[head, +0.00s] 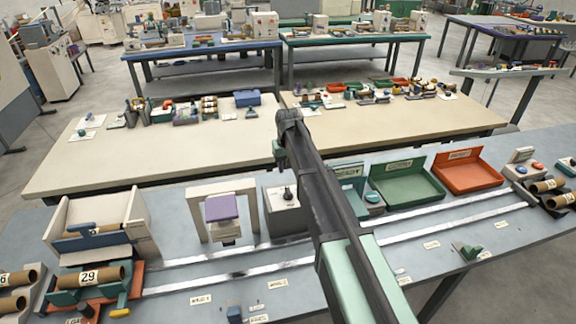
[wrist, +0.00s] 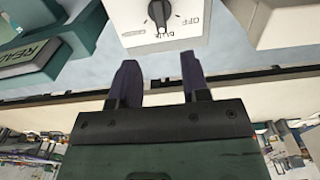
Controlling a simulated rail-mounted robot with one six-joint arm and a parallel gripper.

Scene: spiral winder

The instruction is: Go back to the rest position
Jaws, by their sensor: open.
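My gripper (wrist: 158,85) shows in the wrist view with its two dark fingers apart and nothing between them. Beyond the fingertips is a white box with a rotary switch knob (wrist: 159,14) and the marking OFF. In the head view my arm reaches out from the lower middle over the bench, and its far end stands in front of the cream table.
A green tray (head: 408,185) and an orange tray (head: 468,178) are right of my arm. A purple-topped press (head: 222,207) and a white holder (head: 92,212) stand left. A tube marked 29 (head: 89,277) lies at front left. Metal rails (head: 205,282) run along the bench.

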